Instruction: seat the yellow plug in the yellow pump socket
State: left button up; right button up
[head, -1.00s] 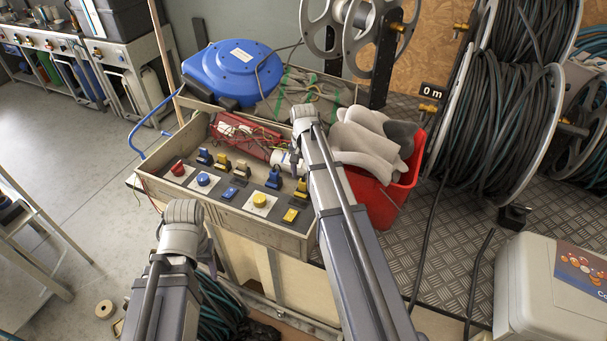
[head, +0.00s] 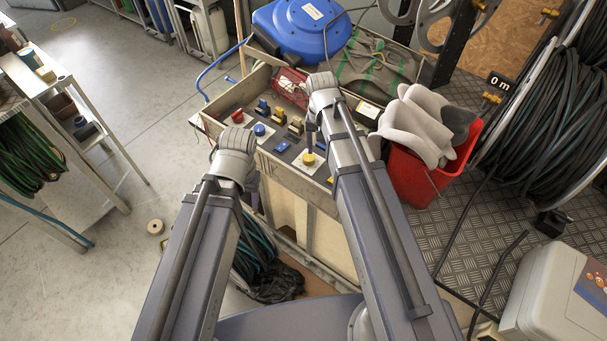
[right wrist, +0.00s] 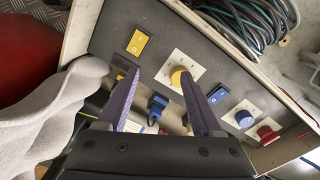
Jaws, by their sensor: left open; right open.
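A yellow round piece on a white square plate (head: 308,158) sits on the dark panel of a wooden box; it also shows in the right wrist view (right wrist: 180,77). Upright yellow (head: 279,117) and blue connectors stand in the panel's back row. I cannot tell which yellow piece is the plug and which is the socket. My right gripper (right wrist: 158,76) is open and empty over the panel, its right fingertip beside the yellow round piece, a blue connector (right wrist: 156,104) showing between the fingers. My left gripper (head: 250,182) is at the box's front left, open, mostly hidden by its wrist.
Blue (right wrist: 243,118) and red round pieces (right wrist: 266,134) on white plates and a flat yellow switch (right wrist: 138,42) share the panel. A red bucket (head: 412,183) with grey gloves (head: 415,122) stands right of the box. A blue reel (head: 303,28) lies behind it.

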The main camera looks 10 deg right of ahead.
jog(key=s+a+n, duration=0.7)
jog(key=s+a, duration=0.4)
jog(key=s, duration=0.3)
jog(key=shift+a+n+h, duration=0.3)
jog(key=shift+n, duration=0.1)
pick_arm(q)
jog(key=shift+s+d, duration=0.1)
pick_arm(e)
jog(key=shift+d, duration=0.1)
